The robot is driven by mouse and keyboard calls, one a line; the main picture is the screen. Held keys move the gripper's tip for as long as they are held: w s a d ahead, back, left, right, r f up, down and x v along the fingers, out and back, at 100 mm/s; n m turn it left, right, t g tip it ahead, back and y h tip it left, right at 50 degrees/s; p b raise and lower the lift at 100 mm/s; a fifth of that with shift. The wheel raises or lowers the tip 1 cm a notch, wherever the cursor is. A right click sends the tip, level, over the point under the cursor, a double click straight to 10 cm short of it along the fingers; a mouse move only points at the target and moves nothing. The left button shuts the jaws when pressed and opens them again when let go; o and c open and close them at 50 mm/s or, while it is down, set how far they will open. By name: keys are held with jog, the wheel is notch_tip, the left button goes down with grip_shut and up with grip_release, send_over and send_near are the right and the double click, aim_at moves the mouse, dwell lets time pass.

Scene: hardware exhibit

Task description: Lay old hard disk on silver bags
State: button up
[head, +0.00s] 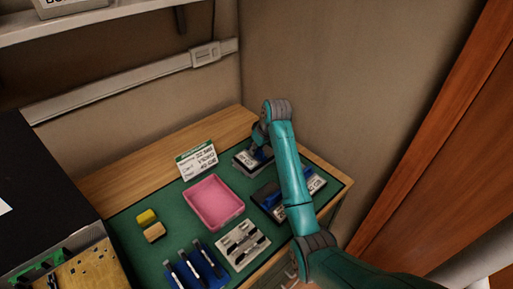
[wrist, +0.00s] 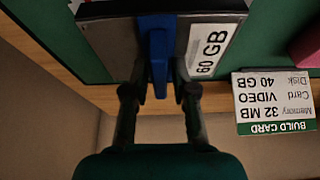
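A hard disk (wrist: 110,48) marked 60 GB, with a blue grip (wrist: 158,45) on top, fills the upper middle of the wrist view. My gripper (wrist: 159,80) has its two fingers close on either side of the blue grip and appears shut on it. In the head view my gripper (head: 258,146) points down at the back right of the green mat. Pale silver edges (wrist: 228,5), apparently the silver bags, show past the disk in the wrist view. The disk covers most of them, and I cannot tell whether it touches them.
A build card (head: 197,161) reading Disk 40 GB stands left of my gripper. A pink tray (head: 214,203) sits mid-mat. Further labelled blue-gripped parts (head: 270,195) lie partly behind my arm. Blue holders (head: 200,268) and yellow blocks (head: 147,216) are nearer and left. The wall is close behind.

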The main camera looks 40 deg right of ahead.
jog(key=shift+r, duration=0.1)
jog(key=v, duration=0.7)
jog(key=shift+s+r, duration=0.15)
jog(key=shift+r, duration=0.1)
dwell(0.5)
